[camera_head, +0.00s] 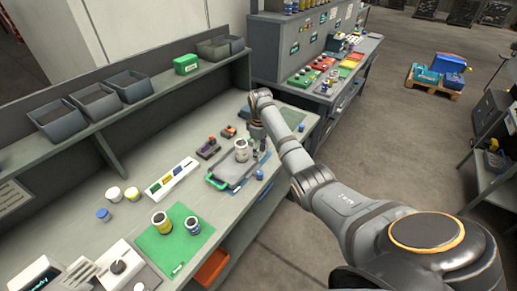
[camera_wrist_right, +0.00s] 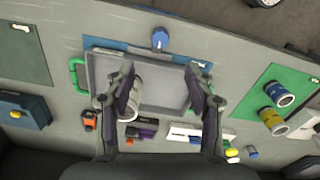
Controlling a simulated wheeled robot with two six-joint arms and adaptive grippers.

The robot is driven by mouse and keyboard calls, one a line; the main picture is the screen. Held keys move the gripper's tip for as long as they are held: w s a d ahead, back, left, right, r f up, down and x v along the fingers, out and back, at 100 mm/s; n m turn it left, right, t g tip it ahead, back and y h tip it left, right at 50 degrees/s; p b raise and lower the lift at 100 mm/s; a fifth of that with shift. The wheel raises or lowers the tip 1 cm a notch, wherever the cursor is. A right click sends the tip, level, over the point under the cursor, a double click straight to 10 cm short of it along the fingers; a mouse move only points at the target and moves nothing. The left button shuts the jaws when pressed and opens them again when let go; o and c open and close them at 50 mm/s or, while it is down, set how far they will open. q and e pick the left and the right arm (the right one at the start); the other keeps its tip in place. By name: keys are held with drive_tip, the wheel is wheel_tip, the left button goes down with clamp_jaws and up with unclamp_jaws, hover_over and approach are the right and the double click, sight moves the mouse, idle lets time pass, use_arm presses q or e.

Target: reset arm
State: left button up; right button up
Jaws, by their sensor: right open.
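My right arm reaches from the lower right over the workbench in the head view. My right gripper (camera_head: 258,146) points down near the far end of a grey tray (camera_head: 219,172). In the right wrist view its two fingers are spread, with the tray (camera_wrist_right: 172,66) beneath them and nothing between the tips. A whitish can (camera_head: 241,152) stands on the tray; in the wrist view it is partly hidden behind the left finger. I cannot tell the exact height of the fingers above the tray. My left gripper shows in neither view.
A green mat (camera_head: 176,251) holds a yellow-banded can (camera_head: 161,223) and a blue-banded can (camera_head: 193,226). Grey bins (camera_head: 94,100) line the shelf behind. A blue knob-like piece (camera_wrist_right: 160,39) lies beside the tray. Open floor (camera_head: 375,150) lies right of the bench.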

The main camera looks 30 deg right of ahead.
drive_tip(key=s+a+f+m+t+h, duration=0.1)
drive_tip(key=s+a+f, duration=0.35)
drive_tip(key=s, duration=0.25)
drive_tip(key=s+a+f+m+t, duration=0.1)
drive_tip(key=s+a+f, duration=0.2)
drive_tip(key=s+f, duration=0.35)
drive_tip(key=s+a+r+m+t, duration=0.1)
drive_tip(key=s+a+r+m, duration=0.15)
drive_tip(key=s, duration=0.55)
drive_tip(key=s+a+r+m+t, duration=0.1)
drive_tip(key=s+a+r+m, duration=0.2)
drive_tip(key=s, duration=0.5)
drive_tip(key=s+d+f+n+g+b, duration=0.1)
drive_tip(key=d+f, duration=0.1)
drive_tip(key=f, duration=1.3)
drive_tip(key=s+d+f+g+b, duration=0.1)
drive_tip(key=s+f+b, duration=0.1)
drive_tip(key=f, duration=1.3)
drive_tip(key=s+d+f+b, duration=0.1)
drive_tip(key=s+f, duration=1.5)
drive_tip(key=s, duration=0.1)
drive_tip(key=shift+s+d+f+g, duration=0.2)
drive_tip(key=shift+s+f+g, duration=0.1)
drive_tip(key=shift+f+g, duration=0.1)
